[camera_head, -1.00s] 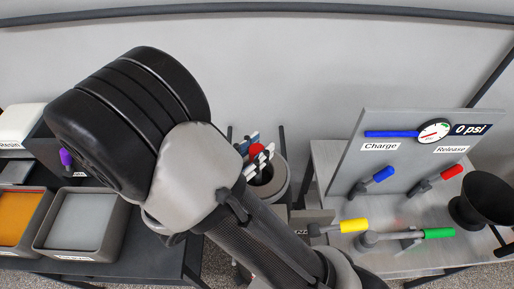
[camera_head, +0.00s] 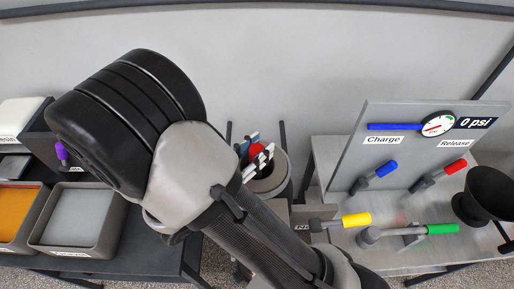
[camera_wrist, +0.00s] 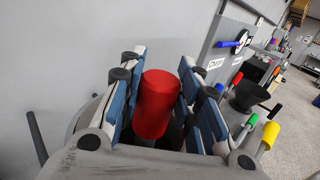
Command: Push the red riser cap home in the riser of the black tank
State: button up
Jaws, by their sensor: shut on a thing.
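The red riser cap (camera_wrist: 156,104) stands between the blue-padded fingers of my gripper (camera_wrist: 160,82) in the wrist view. My gripper is shut on it. A pale stem shows just under the cap, and I cannot tell how the two meet. In the head view only a bit of the red cap (camera_head: 256,149) shows beside the fingers of my gripper (camera_head: 258,160). A grey round vessel (camera_head: 281,176) lies below and behind the fingers. I cannot make out a black tank for sure; my arm and gripper hide the riser.
At the right, a bench carries a panel (camera_head: 400,133) with a gauge (camera_head: 438,124), blue, red, yellow and green handles, and a black funnel (camera_head: 488,197). At the left, a dark table holds a grey bin (camera_head: 108,243) and an orange-filled bin (camera_head: 20,240). A plain wall stands behind.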

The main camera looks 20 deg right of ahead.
jog(key=o, duration=1.1)
jog(key=shift+f, duration=0.1)
jog(key=shift+o, duration=0.2)
jog(key=shift+a, duration=0.1)
jog(key=v, duration=1.2)
